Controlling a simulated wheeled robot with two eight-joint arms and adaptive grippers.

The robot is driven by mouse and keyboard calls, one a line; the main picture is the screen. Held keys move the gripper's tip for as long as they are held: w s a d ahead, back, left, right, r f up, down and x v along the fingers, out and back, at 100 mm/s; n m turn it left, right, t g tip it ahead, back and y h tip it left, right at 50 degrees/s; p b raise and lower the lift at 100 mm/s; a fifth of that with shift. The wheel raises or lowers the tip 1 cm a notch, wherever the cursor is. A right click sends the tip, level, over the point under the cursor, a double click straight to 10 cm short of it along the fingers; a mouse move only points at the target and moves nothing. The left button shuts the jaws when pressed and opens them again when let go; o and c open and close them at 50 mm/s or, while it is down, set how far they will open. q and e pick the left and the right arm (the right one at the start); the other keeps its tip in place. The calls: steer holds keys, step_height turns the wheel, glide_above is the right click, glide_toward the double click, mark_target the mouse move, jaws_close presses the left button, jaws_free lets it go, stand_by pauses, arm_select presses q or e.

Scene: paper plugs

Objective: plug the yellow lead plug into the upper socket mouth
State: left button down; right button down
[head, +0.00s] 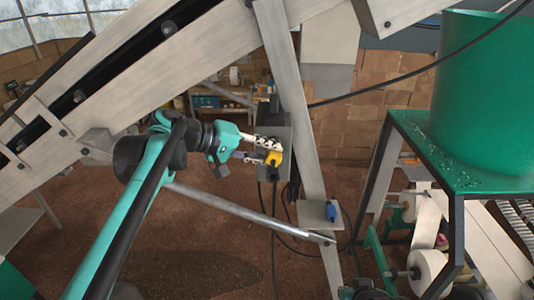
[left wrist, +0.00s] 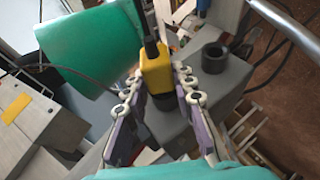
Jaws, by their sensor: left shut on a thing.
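The yellow lead plug (head: 274,158) is in my left gripper (head: 268,150), in front of the grey socket box (head: 283,140). In the left wrist view the yellow plug (left wrist: 155,68) sits between the two fingers (left wrist: 157,88), with its black lead running up from it. A dark round part shows below the yellow body; I cannot tell whether it is the plug's nose or a socket mouth. One dark ring-shaped socket mouth (left wrist: 213,57) on the box is open and empty, beside the plug. Whether the plug touches a mouth is hidden. My right gripper is not clearly seen.
Black cables hang under the box. A green drum (head: 485,95) on a green stand is at the right. A metal rod (head: 240,208) crosses below my left gripper.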

arm_select(q)
steer(key=shift+w, duration=0.3)
steer(key=c, duration=1.2)
jaws_free()
steer(key=v, duration=1.2)
steer(key=v, duration=1.2)
steer(key=s+d+f+m+y+b, duration=0.1)
steer(key=s+f+y+b, duration=0.2)
steer(key=f+b, duration=0.8)
steer(key=s+d+f+t+y+b, duration=0.1)
steer(key=s+f+y+b, duration=0.3)
steer(key=f, duration=3.2)
steer(key=s+f+m+y+b, duration=0.1)
steer(key=s+f+y+b, duration=0.3)
steer(key=f+b, duration=1.6)
steer(key=shift+s+d+f+m+t, duration=0.15)
steer(key=shift+s+f, duration=0.3)
steer(key=shift+f, duration=0.3)
steer(key=shift+s+d+f+m+t, duration=0.1)
steer(key=shift+s+f, duration=0.35)
steer(key=shift+f, duration=0.3)
steer(key=shift+s+d+f+m+t, duration=0.15)
steer(key=shift+s+f, duration=0.3)
steer(key=shift+f, duration=0.3)
